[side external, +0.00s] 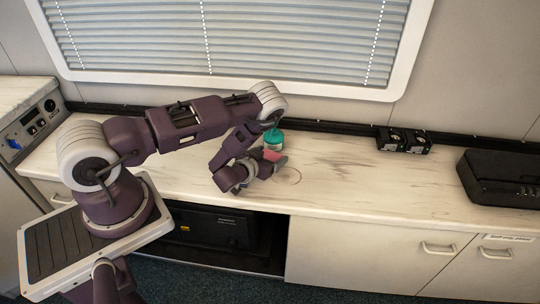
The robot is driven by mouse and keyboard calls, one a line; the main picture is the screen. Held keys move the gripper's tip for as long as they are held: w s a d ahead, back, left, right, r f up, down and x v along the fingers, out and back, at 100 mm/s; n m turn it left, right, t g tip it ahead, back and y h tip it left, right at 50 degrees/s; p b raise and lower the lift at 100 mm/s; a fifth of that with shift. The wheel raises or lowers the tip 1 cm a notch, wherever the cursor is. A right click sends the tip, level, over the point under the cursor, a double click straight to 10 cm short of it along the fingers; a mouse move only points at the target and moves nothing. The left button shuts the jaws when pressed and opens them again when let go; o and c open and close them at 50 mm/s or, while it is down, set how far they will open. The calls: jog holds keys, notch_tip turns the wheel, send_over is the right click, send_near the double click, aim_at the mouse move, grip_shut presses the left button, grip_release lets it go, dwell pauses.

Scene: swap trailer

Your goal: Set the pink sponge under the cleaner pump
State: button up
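The cleaner pump (273,137), a teal bottle, stands on the white worktop in the middle of the side external view, near the back. Its top is partly covered by my arm. The pink sponge (271,155) shows as a small pink patch just in front of the bottle's lower part in the picture. My gripper (276,164) is right at the sponge, low over the worktop and pointing right. Its fingers partly hide the sponge. I cannot tell whether they are closed on it or whether the sponge touches the bottle or worktop.
A faint brown ring mark (289,175) lies on the worktop right of my gripper. Two small black devices (404,140) sit at the back right, and a black case (500,178) at the far right. The worktop (345,175) between is clear. A blind-covered window is behind.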

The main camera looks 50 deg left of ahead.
jog(key=shift+o, duration=1.1)
